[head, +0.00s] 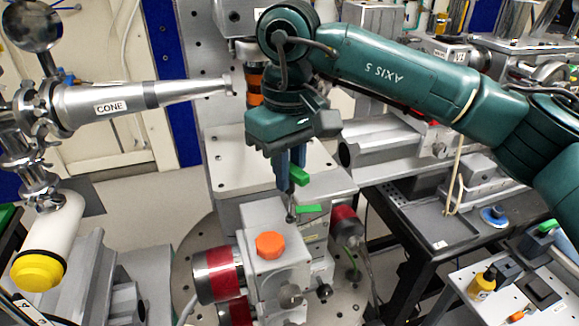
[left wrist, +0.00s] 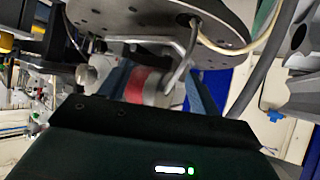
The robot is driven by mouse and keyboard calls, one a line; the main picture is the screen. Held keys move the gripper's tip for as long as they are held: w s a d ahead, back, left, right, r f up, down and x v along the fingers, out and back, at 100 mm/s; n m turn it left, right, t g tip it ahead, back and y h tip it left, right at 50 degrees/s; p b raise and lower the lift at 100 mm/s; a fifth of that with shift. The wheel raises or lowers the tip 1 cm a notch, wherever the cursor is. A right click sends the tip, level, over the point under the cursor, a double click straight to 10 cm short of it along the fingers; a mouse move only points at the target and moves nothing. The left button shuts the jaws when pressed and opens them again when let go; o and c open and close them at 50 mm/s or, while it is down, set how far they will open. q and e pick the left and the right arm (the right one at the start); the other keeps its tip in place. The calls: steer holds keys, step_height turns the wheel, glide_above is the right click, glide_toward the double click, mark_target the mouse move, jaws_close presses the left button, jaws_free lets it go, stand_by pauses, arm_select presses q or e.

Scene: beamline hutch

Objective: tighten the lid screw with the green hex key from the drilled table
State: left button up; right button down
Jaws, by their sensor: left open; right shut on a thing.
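My right gripper (head: 290,172) points down at the centre of the head view, its blue fingers shut on the green hex key (head: 299,176). The key's dark shaft reaches down to the top of a grey metal housing (head: 262,213). The lid screw is not clear; the key's lower end hides that spot, and I cannot tell whether it is seated. A second green piece (head: 308,209) lies flat beside the shaft. My left gripper (left wrist: 160,82) shows only in the left wrist view, open, with a red-and-silver cylinder (left wrist: 150,84) seen between its blue fingers; contact is unclear.
An orange knob (head: 269,245) and red-banded motors (head: 218,274) surround the housing. A silver cone (head: 150,95) juts in from the left.

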steer(key=m, duration=0.3)
steer(key=shift+b, duration=0.35)
steer(key=shift+m, duration=0.5)
steer(key=shift+f+m+b, duration=0.1)
steer(key=shift+m+b, duration=0.25)
steer(key=shift+m, duration=1.65)
